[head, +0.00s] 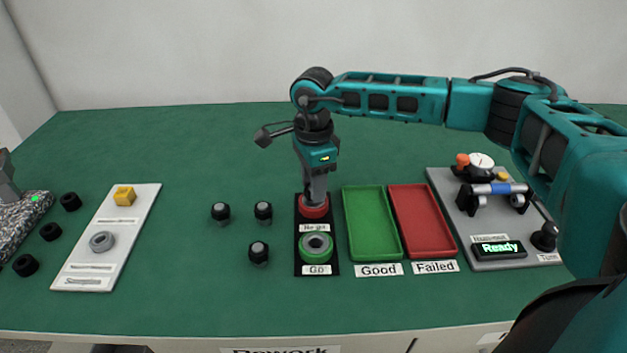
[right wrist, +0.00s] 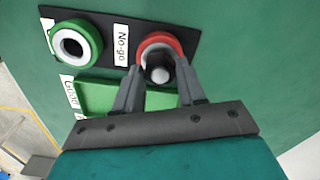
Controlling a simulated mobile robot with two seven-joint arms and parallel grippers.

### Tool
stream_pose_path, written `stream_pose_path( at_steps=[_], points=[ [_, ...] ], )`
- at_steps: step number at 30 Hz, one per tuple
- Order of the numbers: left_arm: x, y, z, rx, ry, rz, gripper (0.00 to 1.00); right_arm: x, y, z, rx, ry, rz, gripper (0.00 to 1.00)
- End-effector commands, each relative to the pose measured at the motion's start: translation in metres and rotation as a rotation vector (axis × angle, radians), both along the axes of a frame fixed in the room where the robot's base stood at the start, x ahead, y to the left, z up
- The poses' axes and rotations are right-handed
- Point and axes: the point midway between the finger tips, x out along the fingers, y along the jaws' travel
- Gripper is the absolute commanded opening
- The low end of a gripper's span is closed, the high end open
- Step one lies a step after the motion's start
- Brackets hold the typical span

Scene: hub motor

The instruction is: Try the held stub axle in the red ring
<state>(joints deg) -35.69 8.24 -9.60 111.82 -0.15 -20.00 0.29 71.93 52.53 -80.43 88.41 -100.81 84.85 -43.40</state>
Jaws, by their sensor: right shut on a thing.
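My right gripper (head: 314,197) points straight down over the red ring (head: 313,210) at the No-go end of the black gauge plate (head: 301,233). In the right wrist view, my right gripper (right wrist: 158,92) is shut on the stub axle (right wrist: 158,73), a dark piece with a pale round end. The axle lies over the opening of the red ring (right wrist: 149,39). I cannot tell how deep it sits, as the fingers and axle hide part of the ring. The green ring (head: 316,260), labelled Go, is empty nearer the front.
Three other stub axles (head: 263,211) stand left of the plate. The green Good tray (head: 371,222) and red Failed tray (head: 421,220) are empty at its right. A grey test fixture (head: 495,264) reads Ready. A white board (head: 90,267) lies left.

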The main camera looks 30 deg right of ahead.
Motion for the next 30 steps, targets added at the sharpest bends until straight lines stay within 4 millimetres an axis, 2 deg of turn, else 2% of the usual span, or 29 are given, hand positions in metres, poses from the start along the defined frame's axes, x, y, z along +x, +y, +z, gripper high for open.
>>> stream_pose_path(
  at_steps=[30],
  points=[
    [0.0004, 0.0002, -0.0039, 0.000, -0.001, 0.000, 0.43, 0.0003, 0.0001, -0.0056, 0.001, -0.001, 0.000, 0.00]
  ],
)
